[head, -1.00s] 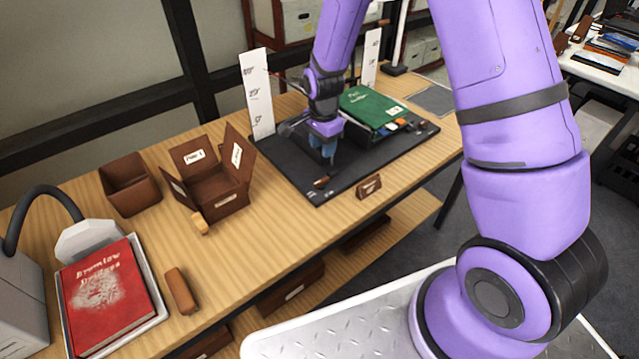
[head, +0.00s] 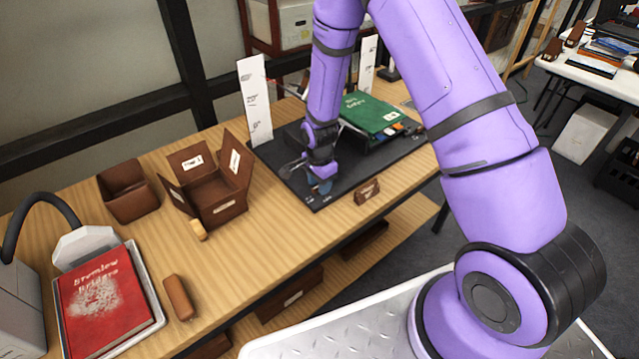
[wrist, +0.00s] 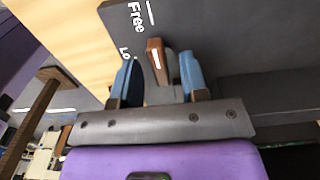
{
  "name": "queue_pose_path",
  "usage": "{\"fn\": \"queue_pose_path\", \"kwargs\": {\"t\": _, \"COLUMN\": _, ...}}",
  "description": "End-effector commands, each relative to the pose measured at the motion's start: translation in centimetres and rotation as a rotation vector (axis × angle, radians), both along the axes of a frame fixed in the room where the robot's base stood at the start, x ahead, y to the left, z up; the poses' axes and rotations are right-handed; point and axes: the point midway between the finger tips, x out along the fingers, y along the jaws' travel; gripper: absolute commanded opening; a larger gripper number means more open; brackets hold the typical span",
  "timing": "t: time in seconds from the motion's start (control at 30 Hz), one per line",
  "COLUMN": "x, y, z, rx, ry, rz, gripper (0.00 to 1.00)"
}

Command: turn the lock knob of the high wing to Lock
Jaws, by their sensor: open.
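The lock knob (wrist: 154,56) is a small brown bar with a white stripe, on the black board of the book cradle. In the wrist view the stripe runs roughly up the picture, in line with the white mark beside the word "Free" (wrist: 137,16). A second label, cut off as "Lo" (wrist: 124,51), is left of the knob. My gripper (wrist: 159,62) is open, with a blue finger on each side of the knob; I cannot tell whether they touch it. In the head view my gripper (head: 322,185) hides the knob at the board's front corner.
A green book (head: 375,114) lies on the cradle (head: 355,172) behind my gripper. A white scale post (head: 255,100) stands at its back left. A small brown labelled block (head: 367,192) is at the front edge. An open brown box (head: 213,190) stands to the left.

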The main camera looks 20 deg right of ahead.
Motion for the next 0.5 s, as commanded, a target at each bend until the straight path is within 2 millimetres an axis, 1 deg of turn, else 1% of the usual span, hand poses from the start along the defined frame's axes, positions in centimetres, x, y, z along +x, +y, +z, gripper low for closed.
{"fn": "queue_pose_path", "kwargs": {"t": 0.1, "x": -0.02, "y": 0.0, "z": -0.35, "rx": 0.0, "ry": 0.001, "rz": 0.0, "gripper": 0.4}}
{"fn": "queue_pose_path", "kwargs": {"t": 0.33, "x": -0.02, "y": 0.02, "z": -0.36, "rx": 0.0, "ry": 0.0, "rz": 0.0, "gripper": 0.4}}
{"fn": "queue_pose_path", "kwargs": {"t": 0.37, "x": -0.01, "y": 0.01, "z": -0.36, "rx": 0.0, "ry": 0.0, "rz": 0.0, "gripper": 0.36}}
{"fn": "queue_pose_path", "kwargs": {"t": 0.4, "x": 0.0, "y": 0.01, "z": -0.36, "rx": 0.0, "ry": 0.0, "rz": 0.0, "gripper": 0.27}}
{"fn": "queue_pose_path", "kwargs": {"t": 0.47, "x": -0.02, "y": 0.02, "z": -0.35, "rx": 0.0, "ry": 0.0, "rz": 0.0, "gripper": 0.13}}
{"fn": "queue_pose_path", "kwargs": {"t": 0.5, "x": 0.0, "y": 0.01, "z": -0.35, "rx": 0.0, "ry": 0.0, "rz": 0.0, "gripper": 0.04}}
